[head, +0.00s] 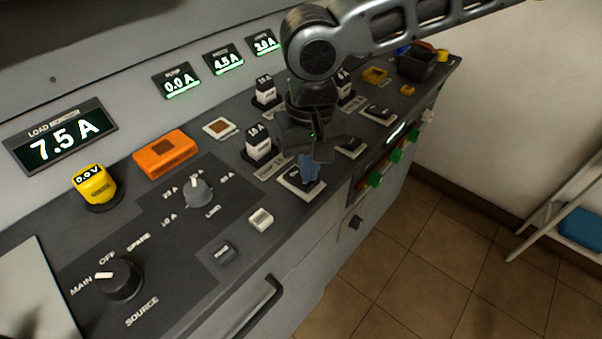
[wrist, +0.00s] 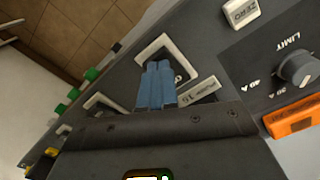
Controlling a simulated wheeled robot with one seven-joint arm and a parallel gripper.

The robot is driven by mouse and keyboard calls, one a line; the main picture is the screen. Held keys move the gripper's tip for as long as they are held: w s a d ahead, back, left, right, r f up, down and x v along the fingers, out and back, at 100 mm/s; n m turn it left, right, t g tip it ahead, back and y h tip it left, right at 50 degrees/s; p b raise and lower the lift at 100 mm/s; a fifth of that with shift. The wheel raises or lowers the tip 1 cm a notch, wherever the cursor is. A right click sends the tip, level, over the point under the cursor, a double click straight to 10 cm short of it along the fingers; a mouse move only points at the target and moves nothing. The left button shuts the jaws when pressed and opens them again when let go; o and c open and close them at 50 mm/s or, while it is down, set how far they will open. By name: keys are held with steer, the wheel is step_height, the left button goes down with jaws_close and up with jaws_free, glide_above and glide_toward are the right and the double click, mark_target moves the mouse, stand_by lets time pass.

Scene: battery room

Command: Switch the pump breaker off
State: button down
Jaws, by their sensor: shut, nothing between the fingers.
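My gripper (head: 309,170) is shut and empty, its blue fingertips together and pointing down at the nearest white-framed breaker (head: 293,184) in the row along the panel's front. In the wrist view the blue fingertips (wrist: 158,78) cover the middle of this breaker (wrist: 185,66), so its lever position and any contact are hidden. The pump display (head: 181,85) reads 0.0 A. The two displays beside it read about 4.5 A and 3.0 A. The load monitor (head: 62,140) reads 7.5 A.
Two more white-framed breakers (head: 350,147) lie farther along the row. White 15 A-type blocks (head: 258,143) stand behind it. An orange block (head: 165,153), a yellow 0.0 V meter (head: 94,184), a limit knob (head: 197,191) and a source knob (head: 120,281) are to the left. Tiled floor lies right.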

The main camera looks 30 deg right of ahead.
steer(key=shift+f, duration=0.4)
stand_by(0.3)
step_height(320, 180, up, 7)
steer(key=p, duration=0.6)
steer(key=shift+p, duration=0.4)
